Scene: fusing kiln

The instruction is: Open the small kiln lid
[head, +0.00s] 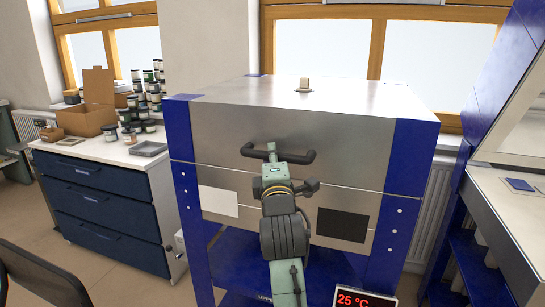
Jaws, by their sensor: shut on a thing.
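The small kiln (210,165) is a brushed-steel box with blue corner panels, in the middle of the head view. Its lid (330,135) looks down, with a thin seam between it and the lower body. A dark bar handle (302,157) runs across the lid's front. My gripper (272,153) is at the middle of this handle and shut on it. My wrist and forearm come up from below and cover part of the kiln front. The exact finger contact is partly hidden.
A small knob (304,84) stands on the kiln top. A blue drawer cabinet (100,210) with jars and a cardboard box (98,100) stands left. A blue-framed bench (510,200) is close on the right. A red temperature display (358,300) reads 25 °C below. Windows are behind.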

